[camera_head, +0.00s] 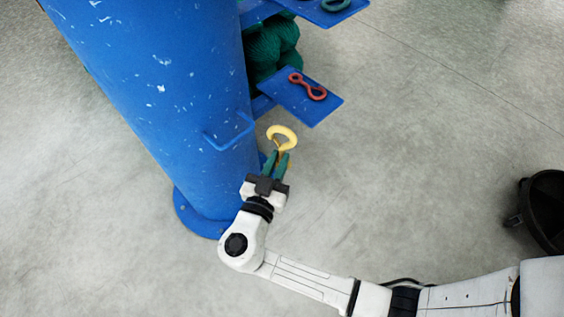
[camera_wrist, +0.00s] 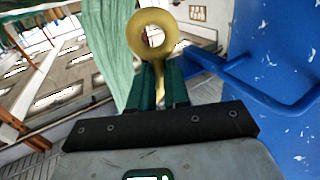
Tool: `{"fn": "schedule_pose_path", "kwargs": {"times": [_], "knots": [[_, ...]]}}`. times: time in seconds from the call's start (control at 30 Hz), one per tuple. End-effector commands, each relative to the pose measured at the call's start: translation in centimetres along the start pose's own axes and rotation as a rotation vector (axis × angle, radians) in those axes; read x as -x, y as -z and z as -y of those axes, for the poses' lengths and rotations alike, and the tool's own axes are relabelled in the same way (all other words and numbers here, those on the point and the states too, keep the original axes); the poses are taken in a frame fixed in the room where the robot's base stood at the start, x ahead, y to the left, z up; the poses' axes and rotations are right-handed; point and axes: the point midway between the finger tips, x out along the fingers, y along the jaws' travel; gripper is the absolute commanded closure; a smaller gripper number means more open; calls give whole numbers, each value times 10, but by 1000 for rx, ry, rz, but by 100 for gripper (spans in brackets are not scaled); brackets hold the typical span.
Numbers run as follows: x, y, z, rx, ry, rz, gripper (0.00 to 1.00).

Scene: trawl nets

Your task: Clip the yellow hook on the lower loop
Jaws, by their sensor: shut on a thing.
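The yellow hook (camera_head: 283,136) is held up by my gripper (camera_head: 275,163) beside the blue post. In the wrist view the yellow hook (camera_wrist: 153,33) shows a round ring above the green fingers of my gripper (camera_wrist: 160,85), which are shut on its shank. The lower loop (camera_head: 230,132) is a blue bar bent out from the post's side. It also shows in the wrist view (camera_wrist: 275,98), to the right of the fingers. In both views the hook appears apart from the loop.
The thick blue post (camera_head: 170,90) stands on a round base. A higher shelf (camera_head: 320,12) holds a dark green item. Green netting (camera_head: 270,45) hangs behind. A black round object (camera_head: 545,210) stands right.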

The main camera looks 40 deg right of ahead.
Motion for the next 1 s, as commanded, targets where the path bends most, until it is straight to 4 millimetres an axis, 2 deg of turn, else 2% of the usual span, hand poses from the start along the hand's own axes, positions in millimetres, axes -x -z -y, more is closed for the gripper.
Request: {"fn": "schedule_pose_path", "kwargs": {"times": [1.0], "knots": [[0, 1, 36, -3, 0, -2, 100]]}}
